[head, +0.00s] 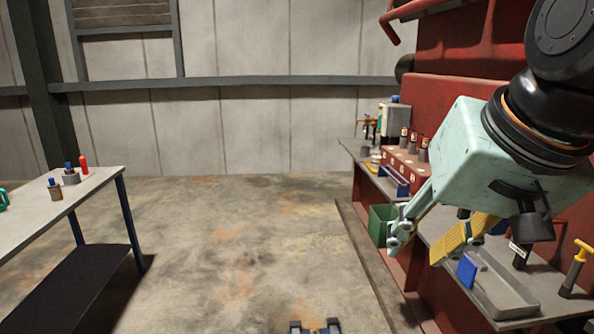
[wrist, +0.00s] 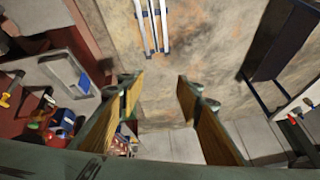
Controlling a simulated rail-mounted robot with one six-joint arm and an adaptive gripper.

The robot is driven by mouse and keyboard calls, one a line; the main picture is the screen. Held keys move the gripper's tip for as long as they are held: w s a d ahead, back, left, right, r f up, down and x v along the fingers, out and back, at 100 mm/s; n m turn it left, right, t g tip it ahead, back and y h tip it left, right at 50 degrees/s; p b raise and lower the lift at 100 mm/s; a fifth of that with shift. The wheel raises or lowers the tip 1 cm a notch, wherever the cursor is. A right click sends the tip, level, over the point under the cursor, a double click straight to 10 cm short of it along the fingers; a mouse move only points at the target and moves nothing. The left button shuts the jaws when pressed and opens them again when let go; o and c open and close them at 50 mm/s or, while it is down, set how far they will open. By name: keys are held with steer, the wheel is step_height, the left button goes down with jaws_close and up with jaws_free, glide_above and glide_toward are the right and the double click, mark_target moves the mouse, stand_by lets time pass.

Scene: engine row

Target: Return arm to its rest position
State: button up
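My gripper (head: 418,248), pale green with yellow finger pads, hangs in the air at the right of the head view. It is in front of the grey shelf along the red engine.
The red engine (head: 440,97) and its shelf (head: 439,222) stand close on the right. The shelf bears a grey tray (head: 505,290), a red block with bottles (head: 405,162) and a yellow-handled tool (head: 575,268). A green bin (head: 381,226) hangs below. A workbench (head: 30,218) stands left.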

steer(key=s+d+f+n+g, duration=0.1)
steer(key=s+f, duration=0.1)
steer(key=s, duration=0.5)
steer(key=s+d+f+n+g+h, duration=0.1)
steer(key=s+f, duration=0.2)
steer(key=s, duration=0.5)
steer(key=shift+d, duration=0.2)
steer(key=shift+d, duration=0.15)
